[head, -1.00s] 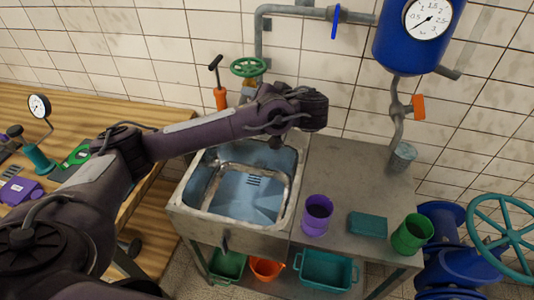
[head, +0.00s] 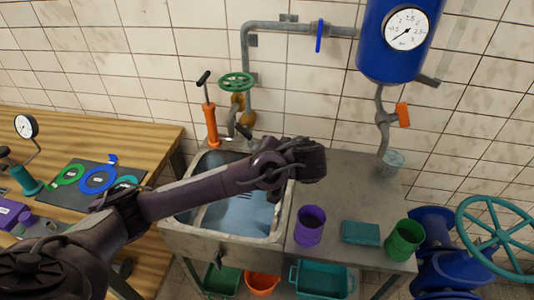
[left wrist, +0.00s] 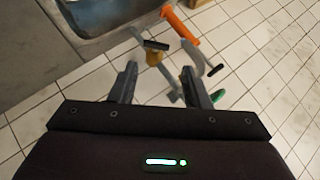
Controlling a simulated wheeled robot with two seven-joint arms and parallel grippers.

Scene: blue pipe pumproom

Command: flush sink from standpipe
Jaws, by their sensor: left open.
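The metal sink (head: 205,250) stands at the centre of the head view; my left arm covers part of its basin. The standpipe (head: 246,58) runs down the wall behind it, with a green handwheel (head: 236,81) and a brass-coloured body (head: 248,119). In the head view my left arm reaches across the sink from the left, and its fingers cannot be made out. In the left wrist view my left gripper (left wrist: 159,70) is open and empty. A brass fitting with a dark bar (left wrist: 155,45) shows between and beyond its fingertips, apart from them. My right gripper is out of view.
An orange hand pump (head: 211,126) stands behind the sink. A purple cup (head: 310,226), teal block (head: 360,232) and green cup (head: 405,240) stand on the counter. A blue tank (head: 400,62) hangs above. A wooden bench (head: 120,130) is at left, bins below.

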